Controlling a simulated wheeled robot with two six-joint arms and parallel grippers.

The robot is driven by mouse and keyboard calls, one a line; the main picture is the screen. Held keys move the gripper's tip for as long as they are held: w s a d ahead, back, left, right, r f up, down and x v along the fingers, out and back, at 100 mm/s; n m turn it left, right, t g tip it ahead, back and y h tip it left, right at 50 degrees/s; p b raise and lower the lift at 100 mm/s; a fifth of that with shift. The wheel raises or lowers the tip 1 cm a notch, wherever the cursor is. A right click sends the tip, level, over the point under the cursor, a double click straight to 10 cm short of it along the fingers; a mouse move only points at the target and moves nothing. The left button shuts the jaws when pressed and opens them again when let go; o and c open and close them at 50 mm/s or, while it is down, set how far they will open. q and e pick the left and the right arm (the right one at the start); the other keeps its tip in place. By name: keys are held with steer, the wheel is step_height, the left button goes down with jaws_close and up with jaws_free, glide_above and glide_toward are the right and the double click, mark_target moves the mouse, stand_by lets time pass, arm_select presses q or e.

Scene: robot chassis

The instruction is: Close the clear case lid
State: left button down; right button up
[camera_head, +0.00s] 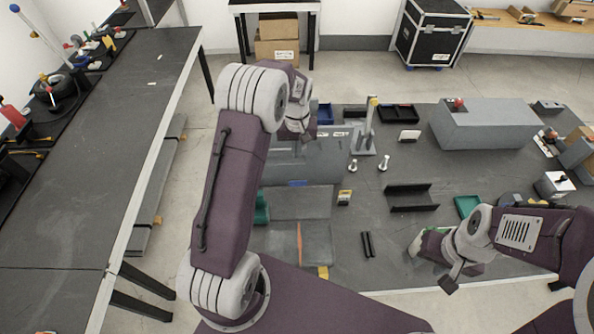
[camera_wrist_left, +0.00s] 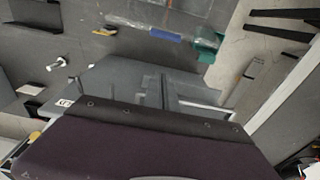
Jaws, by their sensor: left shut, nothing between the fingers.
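The clear case (camera_head: 322,158) is a see-through grey shape near the middle of the bench in the head view, partly behind my left arm. A blue piece (camera_head: 298,183) shows at its near edge. In the left wrist view, a clear panel (camera_wrist_left: 185,14) with a blue piece (camera_wrist_left: 165,35) shows at the top. I cannot tell the lid's exact angle. My left gripper (camera_head: 299,122) is over the far side of the case, shut and empty; its fingertips are mostly hidden. My right gripper (camera_head: 435,247) is low at the right, away from the case; its fingers are unclear.
A grey stand (camera_head: 366,135) rises just right of the case. Two small light posts (camera_head: 383,163), a dark channel (camera_head: 411,198) and a large grey block (camera_head: 484,124) lie further right. A green part (camera_head: 262,207) sits at the near left.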

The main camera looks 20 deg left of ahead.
arm_select(q)
step_height(320, 180, down, 9)
steer(key=p, duration=0.3)
steer(key=s, duration=0.1)
steer(key=s+d+p, duration=0.1)
steer(key=s+r+p, duration=0.1)
steer(key=shift+d, duration=0.25)
steer(key=shift+w+a+f, duration=0.1)
steer(key=shift+w, duration=0.1)
